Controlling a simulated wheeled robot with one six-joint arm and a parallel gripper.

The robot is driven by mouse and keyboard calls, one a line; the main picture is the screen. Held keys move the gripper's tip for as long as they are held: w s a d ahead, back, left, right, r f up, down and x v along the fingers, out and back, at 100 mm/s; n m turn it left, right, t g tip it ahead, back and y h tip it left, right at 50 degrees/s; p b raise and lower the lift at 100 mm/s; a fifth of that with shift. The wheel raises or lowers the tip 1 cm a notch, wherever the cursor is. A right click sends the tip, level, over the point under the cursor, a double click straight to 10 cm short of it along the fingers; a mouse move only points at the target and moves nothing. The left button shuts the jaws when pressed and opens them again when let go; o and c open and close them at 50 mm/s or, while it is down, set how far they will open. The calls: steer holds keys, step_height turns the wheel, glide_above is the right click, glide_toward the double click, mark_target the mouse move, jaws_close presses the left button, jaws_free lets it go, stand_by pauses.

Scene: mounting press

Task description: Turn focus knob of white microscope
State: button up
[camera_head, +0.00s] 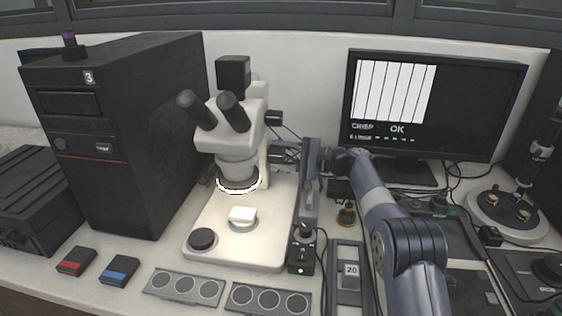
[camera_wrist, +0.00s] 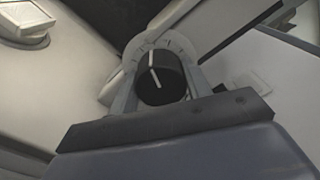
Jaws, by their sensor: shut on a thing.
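The white microscope (camera_head: 240,140) stands on the bench left of centre, with black eyepieces and a lit ring around its objective. Its focus knob (camera_wrist: 160,80) is black with a white pointer line and sits before a pale dial with tick marks, in the wrist view. My gripper (camera_wrist: 164,74) is shut on this knob, one finger on each side. In the head view my gripper (camera_head: 290,157) reaches the right side of the microscope column from the right. The knob there is partly hidden by the gripper. A white sample block (camera_head: 242,214) rests on the stage.
A black computer tower (camera_head: 130,140) stands left of the microscope, and a monitor (camera_head: 460,110) reading "OK" stands behind my arm. A small control box (camera_head: 301,256) sits beside the microscope base. Grey trays with round wells (camera_head: 268,300) line the front. Cables lie around the monitor.

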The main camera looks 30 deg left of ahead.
steer(key=shift+n+b, duration=0.3)
steer(key=shift+n, duration=0.3)
steer(key=o, duration=1)
steer(key=shift+d, duration=0.1)
steer(key=v, duration=1)
steer(key=shift+d, duration=0.35)
steer(key=shift+f, duration=0.1)
stand_by(0.3)
